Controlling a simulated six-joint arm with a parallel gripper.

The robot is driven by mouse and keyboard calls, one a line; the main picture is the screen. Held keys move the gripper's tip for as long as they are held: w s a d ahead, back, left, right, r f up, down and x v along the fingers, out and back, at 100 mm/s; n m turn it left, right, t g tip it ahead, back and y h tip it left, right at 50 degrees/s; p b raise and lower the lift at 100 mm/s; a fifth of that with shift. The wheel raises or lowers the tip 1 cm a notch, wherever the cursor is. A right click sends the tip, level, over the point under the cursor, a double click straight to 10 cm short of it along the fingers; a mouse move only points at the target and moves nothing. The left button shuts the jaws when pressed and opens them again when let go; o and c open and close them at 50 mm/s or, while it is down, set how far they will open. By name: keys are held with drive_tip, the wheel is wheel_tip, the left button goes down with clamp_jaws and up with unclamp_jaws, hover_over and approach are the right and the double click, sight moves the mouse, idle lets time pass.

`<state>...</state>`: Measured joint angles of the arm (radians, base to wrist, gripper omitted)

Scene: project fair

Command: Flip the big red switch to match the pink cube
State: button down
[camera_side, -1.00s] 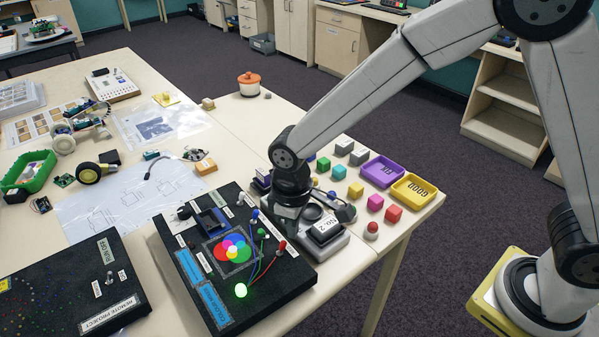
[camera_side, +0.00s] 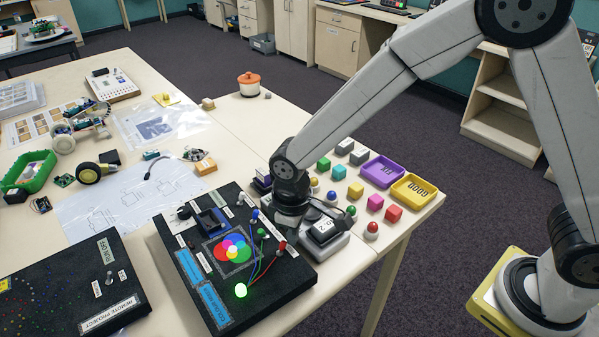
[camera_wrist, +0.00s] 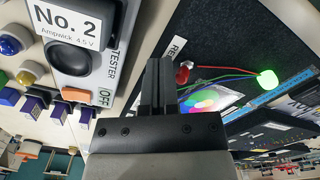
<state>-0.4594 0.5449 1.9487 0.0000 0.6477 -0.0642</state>
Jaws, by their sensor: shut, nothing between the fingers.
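The black colour-mixing board (camera_side: 180,250) lies on the table and carries a red-tipped switch (camera_side: 281,247), a green one (camera_side: 263,233) and a blue one (camera_side: 255,215). Its round lamp (camera_side: 241,290) glows green. My gripper (camera_wrist: 157,88) is shut and empty, pointing down at the board's right edge beside the tester box. In the wrist view the red switch (camera_wrist: 184,75) is just right of the fingertips, apart from them. In the side view my wrist hides the fingertips.
The grey tester box No. 2 (camera_side: 322,240) stands close against the board's right side. Purple (camera_side: 383,172) and yellow (camera_side: 413,188) trays lie farther right. A second black board (camera_side: 70,290) lies at the left. A small round-knobbed red item (camera_side: 371,231) stands near the table edge.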

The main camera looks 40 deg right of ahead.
sight(289, 248)
drive_tip(key=shift+f, duration=0.4)
drive_tip(key=shift+a+f, duration=0.1)
drive_tip(key=shift+a, duration=0.8)
idle(0.7)
drive_tip(key=shift+r, duration=0.25)
drive_tip(key=shift+d+r, duration=0.15)
drive_tip(key=shift+r, duration=1.55)
drive_tip(key=shift+d+r, duration=0.15)
drive_tip(key=shift+r, duration=1.55)
drive_tip(key=shift+d, duration=0.1)
drive_tip(key=d+m, duration=0.1)
drive_tip(key=d, duration=0.2)
drive_tip(key=s+d+m, duration=0.1)
drive_tip(key=d, duration=0.3)
drive_tip(key=s+d+t, duration=0.1)
drive_tip(key=d, duration=0.2)
drive_tip(key=shift+s+d+f+m, duration=0.1)
drive_tip(key=shift+s+d+m, duration=0.15)
drive_tip(key=shift+m, duration=0.15)
drive_tip(key=s+d+f+m+t, duration=0.1)
drive_tip(key=s+d+m, duration=0.2)
drive_tip(key=s+d, duration=0.4)
drive_tip(key=shift+d+t, duration=0.3)
drive_tip(key=shift+d, duration=0.75)
